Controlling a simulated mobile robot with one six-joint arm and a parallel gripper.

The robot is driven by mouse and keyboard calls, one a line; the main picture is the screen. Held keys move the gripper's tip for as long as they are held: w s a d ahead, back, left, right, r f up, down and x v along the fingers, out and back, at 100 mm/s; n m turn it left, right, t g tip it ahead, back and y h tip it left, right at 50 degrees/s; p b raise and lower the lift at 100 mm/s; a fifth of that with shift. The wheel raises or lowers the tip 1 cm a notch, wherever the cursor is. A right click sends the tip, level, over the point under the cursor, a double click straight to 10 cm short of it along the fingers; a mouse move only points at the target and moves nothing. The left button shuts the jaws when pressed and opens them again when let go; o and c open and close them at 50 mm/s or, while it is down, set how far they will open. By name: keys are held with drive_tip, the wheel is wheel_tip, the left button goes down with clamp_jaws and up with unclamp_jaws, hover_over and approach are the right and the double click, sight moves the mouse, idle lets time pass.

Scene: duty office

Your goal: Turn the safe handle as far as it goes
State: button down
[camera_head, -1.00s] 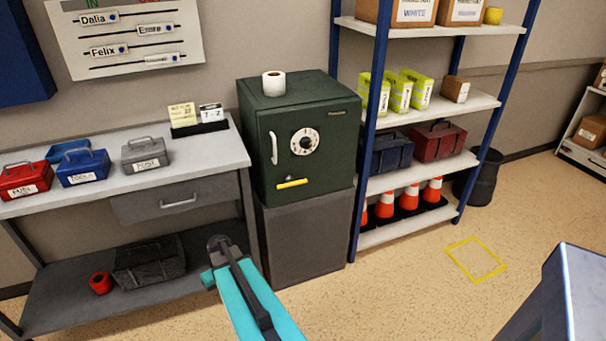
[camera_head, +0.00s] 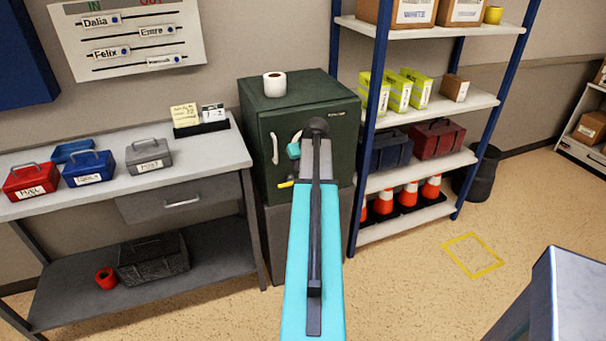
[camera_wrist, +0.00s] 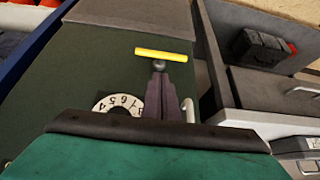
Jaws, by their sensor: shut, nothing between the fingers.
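The dark green safe (camera_head: 290,98) stands on a grey cabinet. Its yellow bar handle (camera_head: 285,184) shows only at its left end in the head view; my arm hides the rest. In the wrist view, where the safe appears upside down, the whole yellow handle (camera_wrist: 161,55) lies nearly level on a round hub. My gripper (camera_wrist: 166,80) is shut and empty, in front of the safe door, with its tips close to the hub. I cannot tell whether they touch it.
The white dial (camera_wrist: 118,103) is partly covered by my gripper. A white pull handle (camera_head: 274,148) is on the door's left side. A paper roll (camera_head: 274,84) sits on the safe. The desk (camera_head: 215,150) is at left, a blue-posted shelf (camera_head: 362,130) close at right.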

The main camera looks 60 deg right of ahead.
drive_tip(key=shift+h, duration=0.3)
drive_tip(key=s+d+r, duration=0.1)
drive_tip(key=r, duration=0.1)
drive_tip(key=s+d+r, duration=0.1)
drive_tip(key=d, duration=0.1)
drive_tip(key=shift+s+r, duration=0.15)
drive_tip(key=shift+r, duration=0.2)
drive_tip(key=shift+f, duration=0.1)
drive_tip(key=p+x, duration=0.3)
drive_tip(key=x, duration=0.7)
drive_tip(key=shift+f, duration=0.35)
drive_tip(key=shift+s+a+f+p, duration=0.1)
drive_tip(key=shift+f+p, duration=0.15)
drive_tip(key=shift+f, duration=0.5)
drive_tip(key=shift+s+a+f+p, duration=0.15)
drive_tip(key=shift+f+p, duration=0.1)
drive_tip(key=shift+f, duration=0.5)
